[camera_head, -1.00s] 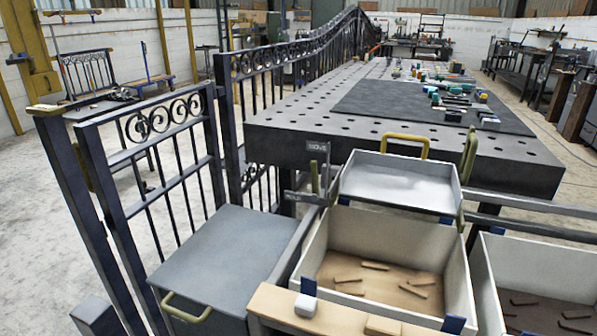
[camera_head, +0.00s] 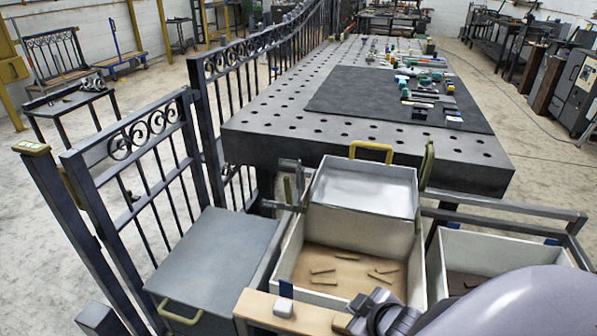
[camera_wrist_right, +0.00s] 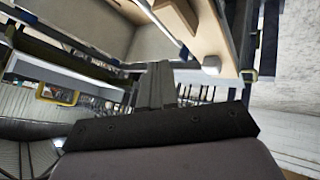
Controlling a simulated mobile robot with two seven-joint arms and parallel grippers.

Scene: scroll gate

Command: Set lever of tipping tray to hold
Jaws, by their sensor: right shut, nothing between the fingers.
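The tipping tray (camera_head: 362,190) is a shallow pale metal tray with a yellow handle (camera_head: 371,147) at its back. It sits above the back of a white bin, below the bench edge. A grey upright piece (camera_head: 291,176), with a bar beside it, stands at the tray's left; it may be the lever, but its setting cannot be read. My right gripper (camera_head: 362,307) is at the bottom, over the wooden front rail, well in front of the tray. In the right wrist view its fingers (camera_wrist_right: 155,85) are together and empty. My left gripper is out of view.
The white bin (camera_head: 287,255) holds several small brown pieces; another bin (camera_head: 500,250) stands right of it. A wooden rail (camera_head: 265,308) with a white knob (camera_head: 283,306) runs in front. A grey lidded box (camera_head: 215,255) and iron gate (camera_head: 130,140) are left. A perforated bench (camera_head: 260,130) is behind.

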